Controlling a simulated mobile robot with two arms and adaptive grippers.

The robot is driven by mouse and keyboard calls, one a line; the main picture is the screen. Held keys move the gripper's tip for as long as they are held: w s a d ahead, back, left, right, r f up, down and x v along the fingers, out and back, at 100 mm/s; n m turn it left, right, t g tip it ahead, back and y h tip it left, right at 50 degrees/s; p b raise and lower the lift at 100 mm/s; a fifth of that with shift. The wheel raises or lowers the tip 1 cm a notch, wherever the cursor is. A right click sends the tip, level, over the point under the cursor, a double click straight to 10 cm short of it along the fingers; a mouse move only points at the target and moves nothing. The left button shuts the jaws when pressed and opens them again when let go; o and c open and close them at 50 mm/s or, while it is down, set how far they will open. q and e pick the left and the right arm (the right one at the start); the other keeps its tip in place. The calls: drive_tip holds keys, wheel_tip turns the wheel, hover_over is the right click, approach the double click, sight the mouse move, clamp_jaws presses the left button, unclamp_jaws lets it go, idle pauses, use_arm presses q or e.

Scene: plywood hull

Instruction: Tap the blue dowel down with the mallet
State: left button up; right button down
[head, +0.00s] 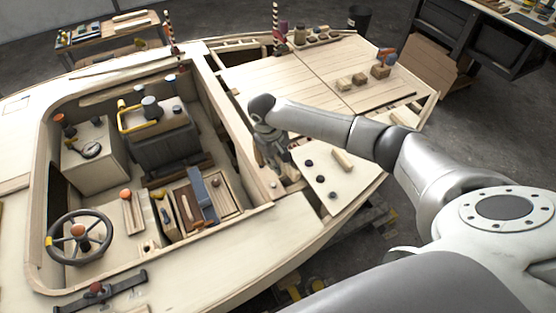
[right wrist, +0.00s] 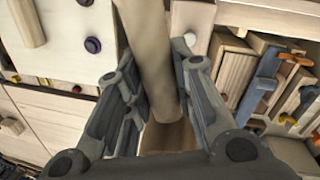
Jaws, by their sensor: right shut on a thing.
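My right gripper (head: 276,158) points down over the right edge of the cockpit opening. In the right wrist view its fingers (right wrist: 154,62) are shut on a long pale wooden piece (right wrist: 160,95), which looks like the mallet's handle. The mallet's head cannot be made out clearly. A dark blue-purple round peg (right wrist: 93,45), possibly the blue dowel, stands in the pale panel left of the fingers, apart from them. Dark round pegs (head: 320,179) show on that panel in the head view; their colours are hard to tell there. My left gripper is not in view.
A loose pale wooden bar (head: 342,159) lies beside the pegs. Left of my gripper, the open cockpit holds a tray with a blue piece (head: 205,196). A steering wheel (head: 78,238) is farther left. Small wooden blocks (head: 359,79) sit on the planked deck behind my arm.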

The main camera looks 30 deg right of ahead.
drive_tip(key=shift+r+p, duration=0.2)
drive_tip(key=shift+p, duration=0.2)
drive_tip(key=shift+f, duration=0.1)
wheel_tip(320, 180, down, 5)
drive_tip(key=shift+r+b, duration=0.2)
drive_tip(key=shift+b, duration=0.95)
wheel_tip(320, 180, up, 5)
drive_tip(key=p, duration=0.5)
drive_tip(key=shift+s+p, duration=0.1)
drive_tip(key=shift+p, duration=0.3)
drive_tip(key=shift+f, duration=0.1)
